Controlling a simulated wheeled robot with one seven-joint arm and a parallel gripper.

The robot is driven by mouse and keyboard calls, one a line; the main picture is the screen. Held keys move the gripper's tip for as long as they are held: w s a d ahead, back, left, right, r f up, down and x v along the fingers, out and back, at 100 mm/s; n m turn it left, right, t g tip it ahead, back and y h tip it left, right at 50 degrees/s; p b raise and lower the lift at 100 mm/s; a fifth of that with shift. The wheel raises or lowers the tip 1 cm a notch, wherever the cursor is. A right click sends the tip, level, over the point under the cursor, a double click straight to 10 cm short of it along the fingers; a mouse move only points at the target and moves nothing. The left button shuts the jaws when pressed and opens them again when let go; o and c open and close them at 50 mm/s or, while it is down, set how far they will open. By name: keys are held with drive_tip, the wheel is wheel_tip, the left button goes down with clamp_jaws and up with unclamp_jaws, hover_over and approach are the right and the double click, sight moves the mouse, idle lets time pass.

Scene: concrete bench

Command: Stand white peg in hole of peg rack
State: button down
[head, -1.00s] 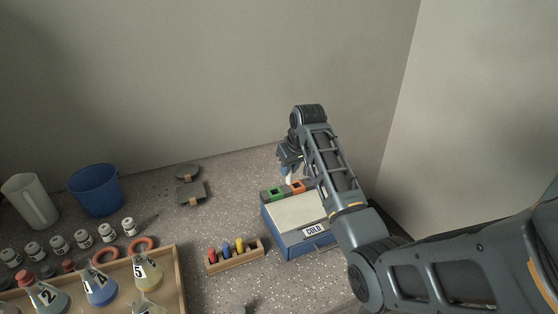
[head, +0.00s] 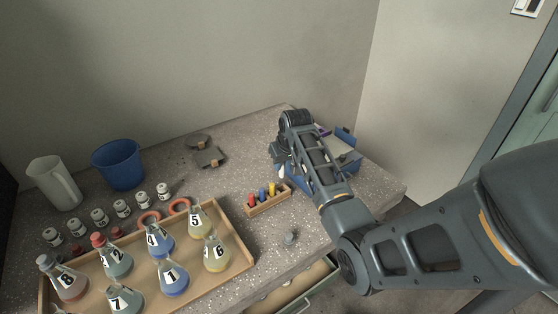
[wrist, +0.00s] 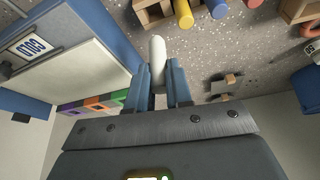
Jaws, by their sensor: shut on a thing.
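The white peg (wrist: 158,52) is between the fingers of my gripper (wrist: 158,78), which is shut on it; its free end sticks out past the fingertips. In the head view the white peg (head: 283,172) shows as a small pale tip under my gripper (head: 281,165). The wooden peg rack (head: 270,205) stands just in front of and below my gripper, holding a red, a blue and a yellow peg. In the wrist view part of the rack (wrist: 152,14) shows at the top edge, apart from the white peg.
A blue box with a pale lid (wrist: 80,55) is beside my gripper, partly behind my arm in the head view. A wooden tray (head: 240,262) of numbered flasks is at front left. Small jars, a blue bucket (head: 118,165) and a white jug (head: 54,184) stand further left.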

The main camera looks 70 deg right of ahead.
drive_tip(key=b, duration=0.4)
hover_over(280, 186)
drive_tip(key=s+a, duration=0.1)
drive_tip(key=shift+f, duration=2.3)
drive_tip(key=shift+r, duration=0.1)
drive_tip(key=shift+f+b, duration=0.8)
drive_tip(key=shift+f, duration=1.2)
drive_tip(key=c, duration=0.9)
unclamp_jaws()
drive_tip(key=shift+c, duration=0.2)
drive_tip(key=shift+r, duration=0.1)
drive_tip(key=v, duration=0.7)
drive_tip(key=shift+s+r, duration=0.2)
drive_tip(key=shift+r, duration=0.1)
